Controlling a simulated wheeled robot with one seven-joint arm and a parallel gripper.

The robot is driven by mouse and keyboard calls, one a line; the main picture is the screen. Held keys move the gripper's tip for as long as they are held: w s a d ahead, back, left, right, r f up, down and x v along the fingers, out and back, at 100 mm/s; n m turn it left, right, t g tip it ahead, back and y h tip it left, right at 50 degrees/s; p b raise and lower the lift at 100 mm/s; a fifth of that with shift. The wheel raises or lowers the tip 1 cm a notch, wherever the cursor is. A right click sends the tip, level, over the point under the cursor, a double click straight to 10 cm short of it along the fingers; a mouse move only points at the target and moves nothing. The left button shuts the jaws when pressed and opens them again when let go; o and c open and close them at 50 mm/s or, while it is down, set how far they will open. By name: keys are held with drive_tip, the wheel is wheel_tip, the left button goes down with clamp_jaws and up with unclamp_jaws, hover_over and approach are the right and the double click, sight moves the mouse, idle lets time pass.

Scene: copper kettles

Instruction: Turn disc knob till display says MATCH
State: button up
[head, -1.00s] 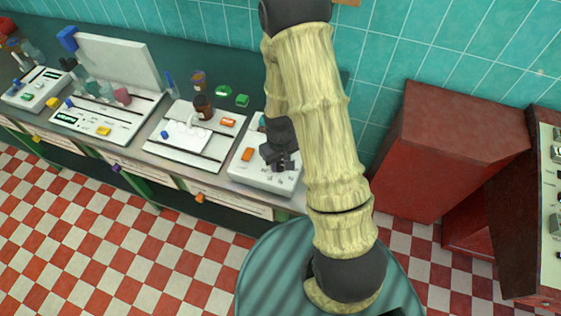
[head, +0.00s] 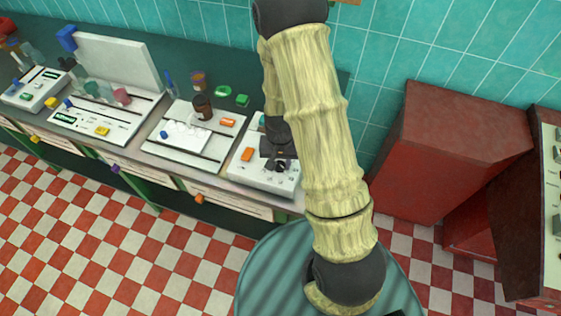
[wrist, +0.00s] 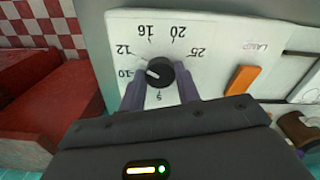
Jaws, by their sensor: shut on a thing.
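The black disc knob (wrist: 161,72) sits on a white panel (wrist: 215,40) with a printed scale around it, upside down in the wrist view, including 10, 12, 16, 20 and 25. A pale mark on the knob points towards the 10. My gripper (wrist: 160,88) has its two purple-grey fingers on either side of the knob, shut on it. In the head view my gripper (head: 280,160) is over the white device (head: 265,176) at the right end of the bench, partly hiding it. No readable display shows on this device.
An orange switch (wrist: 242,80) marked LAMP is beside the knob. Other white instruments (head: 200,140) and a brown bottle (head: 202,107) stand left along the bench. A red cabinet (head: 440,150) stands to the right.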

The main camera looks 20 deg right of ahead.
sight(280, 165)
drive_tip(key=shift+w, duration=0.1)
drive_tip(key=o, duration=1)
drive_tip(key=shift+c, duration=0.2)
drive_tip(key=shift+r, duration=0.1)
wheel_tip(280, 165, up, 17)
drive_tip(key=b, duration=0.1)
drive_tip(key=shift+r, duration=0.15)
drive_tip(key=s+n+t, duration=0.2)
drive_tip(key=s+n, duration=0.2)
drive_tip(key=s, duration=0.4)
drive_tip(key=shift+s+r+t, duration=0.25)
drive_tip(key=shift+r+t, duration=0.05)
drive_tip(key=shift+r, duration=0.1)
drive_tip(key=shift+d, duration=0.1)
idle(0.5)
